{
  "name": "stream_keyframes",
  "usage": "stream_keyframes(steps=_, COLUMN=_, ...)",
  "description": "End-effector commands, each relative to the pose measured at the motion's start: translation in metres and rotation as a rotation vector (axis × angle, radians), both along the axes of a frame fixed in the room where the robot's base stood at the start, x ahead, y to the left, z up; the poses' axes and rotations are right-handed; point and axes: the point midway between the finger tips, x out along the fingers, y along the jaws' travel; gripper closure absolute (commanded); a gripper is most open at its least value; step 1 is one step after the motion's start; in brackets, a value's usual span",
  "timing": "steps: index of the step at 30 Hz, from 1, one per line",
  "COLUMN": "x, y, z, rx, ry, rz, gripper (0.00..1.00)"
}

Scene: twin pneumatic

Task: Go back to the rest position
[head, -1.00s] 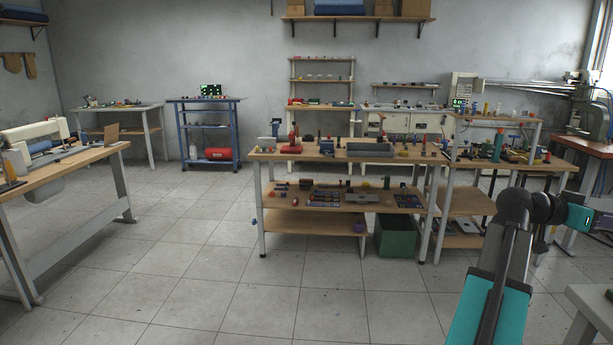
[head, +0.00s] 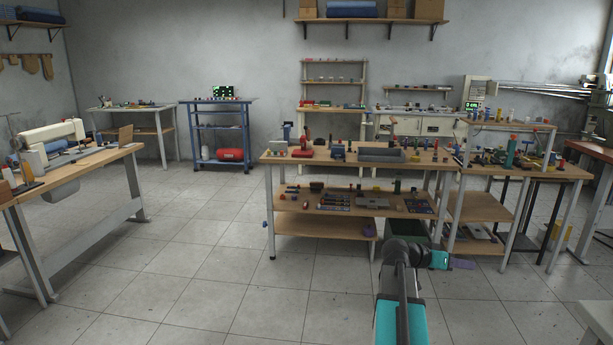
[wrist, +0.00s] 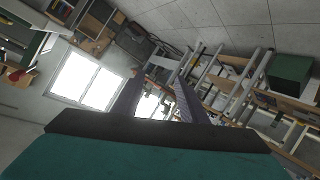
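My arm, with teal and dark grey links, rises from the bottom of the head view right of centre. My gripper (head: 462,264) points to the right there, in front of the workbench and away from its top. In the wrist view two dark purple-grey fingers (wrist: 157,88) stand apart with the room showing between them. Nothing is held between them. The wrist view is tilted and shows windows (wrist: 90,78), floor and benches beyond the fingers.
A wooden workbench (head: 320,160) with many small parts stands ahead, a green bin (head: 400,228) under it partly hidden by my arm. A sewing-machine table (head: 75,172) is at left. A grey table corner (head: 596,318) is at lower right. Tiled floor (head: 200,240) is clear at centre left.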

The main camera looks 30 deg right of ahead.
Motion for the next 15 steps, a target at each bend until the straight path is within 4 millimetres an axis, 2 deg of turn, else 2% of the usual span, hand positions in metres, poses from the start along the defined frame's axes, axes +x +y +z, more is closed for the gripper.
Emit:
stream_keyframes(steps=1, x=0.015, y=0.014, z=-0.016, rx=0.025, ry=0.011, rz=0.027, gripper=0.61)
stream_keyframes(steps=6, x=0.055, y=0.058, z=-0.07, rx=0.11, ry=0.045, rz=0.105, gripper=0.61)
stream_keyframes(steps=15, x=0.102, y=0.147, z=-0.165, rx=0.268, ry=0.13, rz=0.239, gripper=0.61)
